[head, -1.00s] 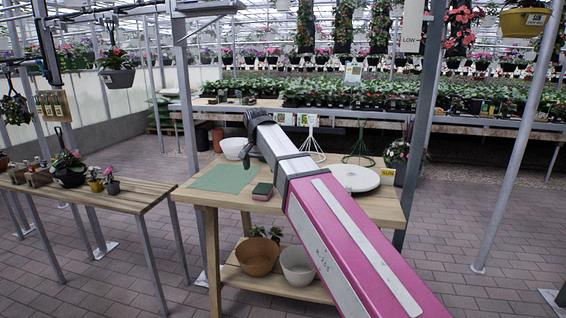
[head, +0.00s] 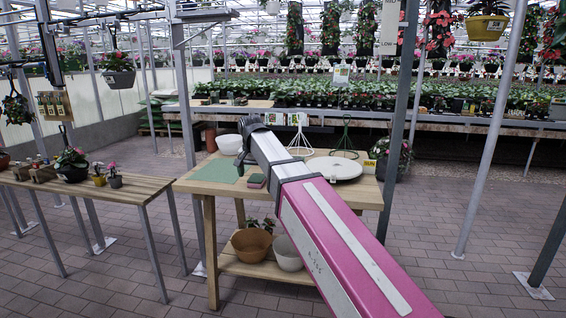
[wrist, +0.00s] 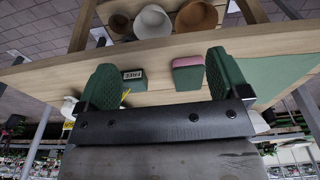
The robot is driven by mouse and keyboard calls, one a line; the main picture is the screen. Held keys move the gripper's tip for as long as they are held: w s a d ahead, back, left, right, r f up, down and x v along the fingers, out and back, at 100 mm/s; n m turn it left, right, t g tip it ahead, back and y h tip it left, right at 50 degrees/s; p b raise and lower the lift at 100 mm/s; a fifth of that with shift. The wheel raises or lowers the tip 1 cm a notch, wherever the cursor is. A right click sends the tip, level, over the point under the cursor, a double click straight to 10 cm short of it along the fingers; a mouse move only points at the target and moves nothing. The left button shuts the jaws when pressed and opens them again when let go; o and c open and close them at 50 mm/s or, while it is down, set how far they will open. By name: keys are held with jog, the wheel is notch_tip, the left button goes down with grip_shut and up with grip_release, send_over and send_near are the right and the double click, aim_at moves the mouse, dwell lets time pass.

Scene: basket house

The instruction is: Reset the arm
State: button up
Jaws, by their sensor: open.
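My arm reaches over the wooden work table (head: 350,193), and my gripper (head: 246,146) is at its far end, small and dark in the head view. In the wrist view my gripper (wrist: 163,80) shows two green fingertips spread wide apart with nothing held between them. Beyond the fingers, a pink-and-green block (wrist: 188,73) and a small dark green box with a white label (wrist: 134,79) stand on the table top. The block also shows in the head view (head: 256,181), beside the green mat (head: 214,171).
A white bowl (head: 229,144) and a round white disc (head: 335,168) stand on the table. Pots, including a brown one (head: 252,246), sit on its lower shelf. A grey post (head: 397,130) rises behind the right end. A plant bench (head: 105,190) stands left. Paved floor is open at right.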

jog(key=s+d+f+n, duration=0.1)
jog(key=s+d+f, duration=0.1)
jog(key=d+f, duration=0.7)
jog(key=s+d+f, duration=0.2)
jog(key=d+f, duration=0.5)
jog(key=f, duration=0.4)
jog(key=s+d+f+n+g, duration=0.1)
jog(key=s+d+f, duration=1)
jog(key=d+f, duration=0.2)
notch_tip(320, 180, down, 2)
jog(key=shift+d+f, duration=0.15)
jog(key=shift+f, duration=0.1)
jog(key=shift+s, duration=0.1)
